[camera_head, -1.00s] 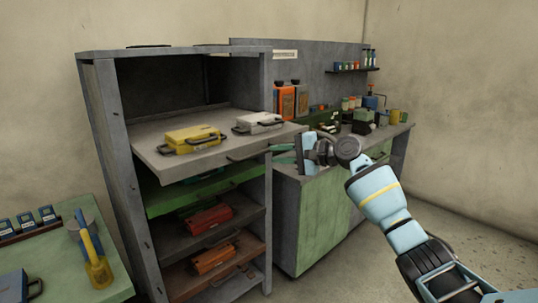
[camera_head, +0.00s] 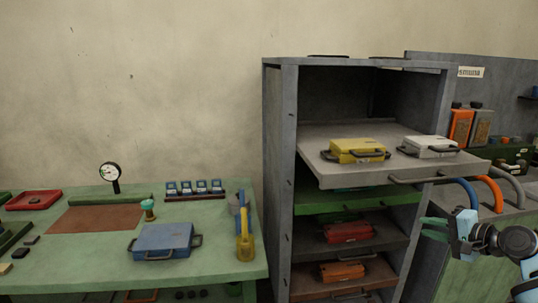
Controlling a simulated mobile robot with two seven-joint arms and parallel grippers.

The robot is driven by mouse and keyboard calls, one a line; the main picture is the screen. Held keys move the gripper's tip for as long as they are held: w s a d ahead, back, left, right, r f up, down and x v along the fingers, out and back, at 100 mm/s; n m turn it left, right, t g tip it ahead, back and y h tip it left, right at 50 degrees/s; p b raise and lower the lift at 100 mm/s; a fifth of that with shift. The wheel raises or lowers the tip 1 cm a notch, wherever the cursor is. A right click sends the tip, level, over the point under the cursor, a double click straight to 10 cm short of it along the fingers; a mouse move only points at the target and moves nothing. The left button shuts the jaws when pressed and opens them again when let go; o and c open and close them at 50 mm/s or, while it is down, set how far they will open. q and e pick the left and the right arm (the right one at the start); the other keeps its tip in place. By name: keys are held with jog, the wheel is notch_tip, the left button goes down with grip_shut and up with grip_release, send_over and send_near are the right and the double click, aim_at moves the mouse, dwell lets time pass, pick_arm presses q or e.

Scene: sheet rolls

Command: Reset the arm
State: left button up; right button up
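My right arm comes in at the lower right, and its gripper (camera_head: 440,228) is beside the right edge of the grey cabinet (camera_head: 279,180), below the pulled-out top shelf (camera_head: 335,175). The gripper's fingers look apart, with nothing visible between them. It appears clear of the shelf handle (camera_head: 425,177). A yellow case (camera_head: 356,149) and a white case (camera_head: 429,146) lie side by side on that shelf. My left gripper is not in view.
Lower shelves hold a red case (camera_head: 347,232) and an orange case (camera_head: 341,271). At left, a green table (camera_head: 90,262) carries a blue case (camera_head: 163,240), a dial gauge (camera_head: 111,175) and a yellow tool (camera_head: 245,243). A grey workbench with hoses (camera_head: 490,192) stands at right.

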jog(key=s+a+f+n+g+h, duration=0.15)
jog(key=s+a+f, duration=0.3)
jog(key=f, duration=0.45)
jog(key=s+a+f+n+g, duration=0.1)
jog(key=s+a+f+n, duration=0.25)
jog(key=s+f, duration=0.4)
jog(key=s+a+f+n+g+h, duration=0.1)
jog(key=s+a+f, duration=0.25)
jog(key=f, duration=0.75)
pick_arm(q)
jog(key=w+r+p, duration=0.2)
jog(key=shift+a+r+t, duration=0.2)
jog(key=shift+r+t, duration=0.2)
pick_arm(e)
jog(key=s+a+f+n, duration=0.2)
jog(key=s+a, duration=0.2)
jog(key=s, duration=0.5)
jog(key=s+a+f+n+h, duration=0.1)
jog(key=s+a, duration=0.4)
jog(key=s, duration=0.5)
jog(key=s+a+f+n, duration=0.3)
jog(key=s+a+n, duration=0.2)
jog(key=s, duration=0.5)
jog(key=shift+s+f, duration=0.25)
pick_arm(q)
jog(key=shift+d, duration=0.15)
pick_arm(e)
jog(key=shift+g+h, duration=0.25)
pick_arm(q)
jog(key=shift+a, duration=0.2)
